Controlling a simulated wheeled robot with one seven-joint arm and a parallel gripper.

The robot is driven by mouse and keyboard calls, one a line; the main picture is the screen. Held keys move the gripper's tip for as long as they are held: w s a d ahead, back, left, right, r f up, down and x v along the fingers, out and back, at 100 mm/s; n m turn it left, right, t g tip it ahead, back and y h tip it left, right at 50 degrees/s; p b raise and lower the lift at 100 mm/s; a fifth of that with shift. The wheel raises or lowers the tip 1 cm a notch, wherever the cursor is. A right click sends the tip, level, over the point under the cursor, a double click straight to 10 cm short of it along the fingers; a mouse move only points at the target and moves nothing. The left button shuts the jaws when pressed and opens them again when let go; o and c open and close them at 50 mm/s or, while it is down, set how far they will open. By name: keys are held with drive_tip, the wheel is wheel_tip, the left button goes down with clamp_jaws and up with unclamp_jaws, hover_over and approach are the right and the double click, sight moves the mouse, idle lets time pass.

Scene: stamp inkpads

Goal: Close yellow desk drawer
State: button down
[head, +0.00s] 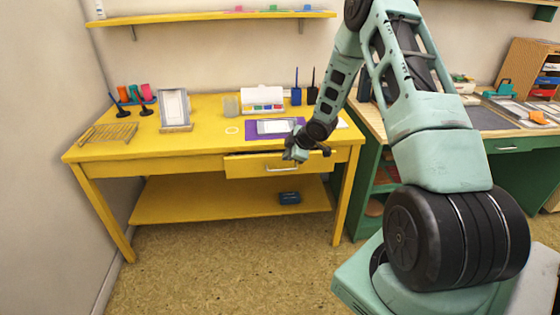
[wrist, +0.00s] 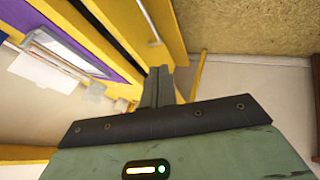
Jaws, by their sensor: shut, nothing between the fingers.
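The yellow desk (head: 210,148) stands against the wall, with its yellow drawer (head: 245,168) under the right part of the top. The drawer is partly open. In the wrist view its yellow front (wrist: 165,30) stands out from the desk, with a dark gap behind it, and the metal handle (wrist: 150,22) shows. The handle also shows in the head view (head: 283,168). My gripper (head: 290,155) is at the upper right part of the drawer, near the desk's front edge. Its fingers (wrist: 158,75) are together and empty, close to the drawer front. I cannot tell whether they touch it.
A green workbench (head: 510,147) stands to the right. The floor before the desk is clear.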

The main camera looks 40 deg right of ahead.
wheel_tip(320, 180, down, 6)
drive_tip(key=a+f+n+t+y+b, duration=0.1)
drive_tip(key=a+n+t+b, duration=0.15)
drive_tip(key=b, duration=0.45)
drive_tip(key=n+t+y+b, duration=0.2)
drive_tip(key=n+t+b, duration=0.6)
drive_tip(key=b, duration=0.6)
approach(255, 161)
drive_tip(key=w+a, duration=0.2)
drive_tip(key=a, duration=0.1)
drive_tip(key=w, duration=0.1)
drive_tip(key=w+d, duration=0.1)
drive_tip(key=shift+w+d+m+g, duration=0.25)
drive_tip(key=shift+w, duration=0.15)
drive_tip(key=shift+w+d+r, duration=0.1)
drive_tip(key=shift+w+d, duration=0.15)
drive_tip(key=shift+w, duration=0.15)
